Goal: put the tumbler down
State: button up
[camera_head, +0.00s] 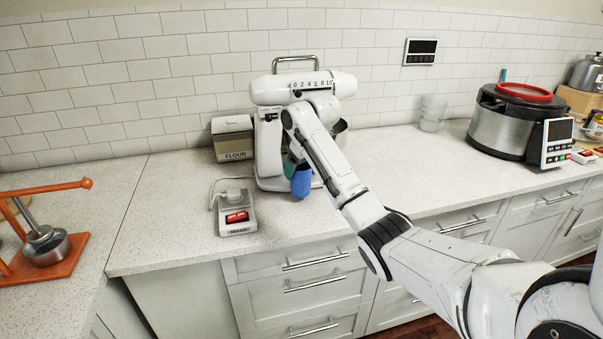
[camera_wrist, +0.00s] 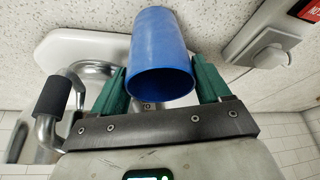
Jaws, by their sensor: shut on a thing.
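The tumbler (camera_head: 301,181) is blue and stands roughly upright in front of the white stand mixer in the head view. In the wrist view the tumbler (camera_wrist: 160,45) sits between the two green fingers of my gripper (camera_wrist: 160,85), its open mouth towards the camera. My gripper (camera_head: 290,166) is shut on it; in the head view my arm partly covers the gripper. I cannot tell whether the tumbler's bottom touches the counter (camera_head: 170,205).
The stand mixer (camera_head: 268,88) is close behind the tumbler. A small control box (camera_head: 237,213) with red switches lies to its left, and a flour canister (camera_head: 232,138) stands behind. Glasses (camera_head: 432,112) and a cooker (camera_head: 505,125) stand right.

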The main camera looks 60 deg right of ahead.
jog(key=shift+f, duration=1.05)
jog(key=o, duration=0.9)
jog(key=shift+f, duration=0.15)
jog(key=shift+c, duration=0.2)
jog(key=o, duration=0.4)
jog(key=shift+o, duration=0.2)
